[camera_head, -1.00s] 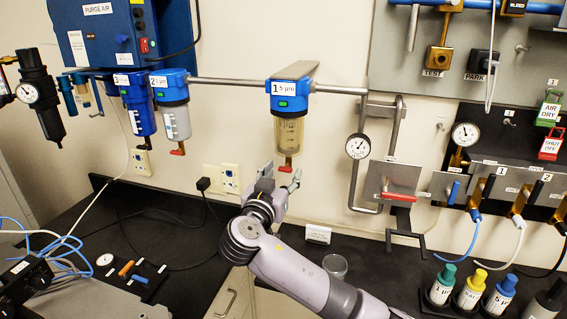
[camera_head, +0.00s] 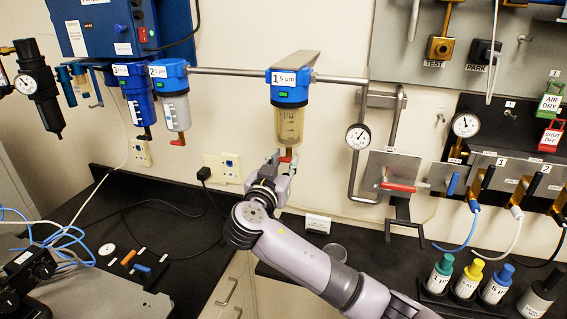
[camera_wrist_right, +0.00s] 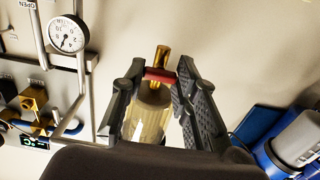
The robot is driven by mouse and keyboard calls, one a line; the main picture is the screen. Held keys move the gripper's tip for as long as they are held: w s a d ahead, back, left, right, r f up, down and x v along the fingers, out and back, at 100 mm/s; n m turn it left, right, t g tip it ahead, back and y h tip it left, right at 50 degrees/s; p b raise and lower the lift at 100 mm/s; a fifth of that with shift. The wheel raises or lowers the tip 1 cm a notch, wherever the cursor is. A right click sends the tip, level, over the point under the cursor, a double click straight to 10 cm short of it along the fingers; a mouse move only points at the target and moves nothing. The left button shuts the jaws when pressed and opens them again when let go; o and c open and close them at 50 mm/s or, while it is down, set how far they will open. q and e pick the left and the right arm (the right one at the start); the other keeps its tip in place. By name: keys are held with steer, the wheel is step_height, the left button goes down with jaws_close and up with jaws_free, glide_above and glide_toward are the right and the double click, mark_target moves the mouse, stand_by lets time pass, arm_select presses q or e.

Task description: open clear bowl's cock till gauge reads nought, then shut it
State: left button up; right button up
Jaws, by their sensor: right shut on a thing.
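The clear bowl (camera_head: 289,127) hangs under the blue filter head marked 1, 5 µm, with yellowish contents. Its red cock (camera_head: 286,158) is at the bottom, partly hidden by my gripper. My right gripper (camera_head: 268,176) is raised to it from below. In the right wrist view, the fingers (camera_wrist_right: 158,80) are on both sides of the red cock lever (camera_wrist_right: 160,74), with a brass stem (camera_wrist_right: 161,56) beyond and the bowl (camera_wrist_right: 150,115) between them. A round gauge (camera_head: 358,136) on the pipe to the right also shows in the wrist view (camera_wrist_right: 66,35); its reading is too small to tell. My left gripper is out of view.
Filters marked 2 (camera_head: 175,108) and 3 (camera_head: 138,100) hang to the left on the same pipe. A second gauge (camera_head: 465,125) is on the black panel at right. A red-handled lever (camera_head: 397,187) is nearby. Bottles (camera_head: 440,275) stand on the dark bench.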

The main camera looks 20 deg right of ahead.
jaws_close()
steer(key=shift+f+b, duration=0.15)
steer(key=shift+b, duration=0.25)
steer(key=n+b, duration=0.3)
steer(key=b, duration=0.1)
steer(key=shift+n, duration=1.9)
steer(key=o, duration=0.9)
jaws_free()
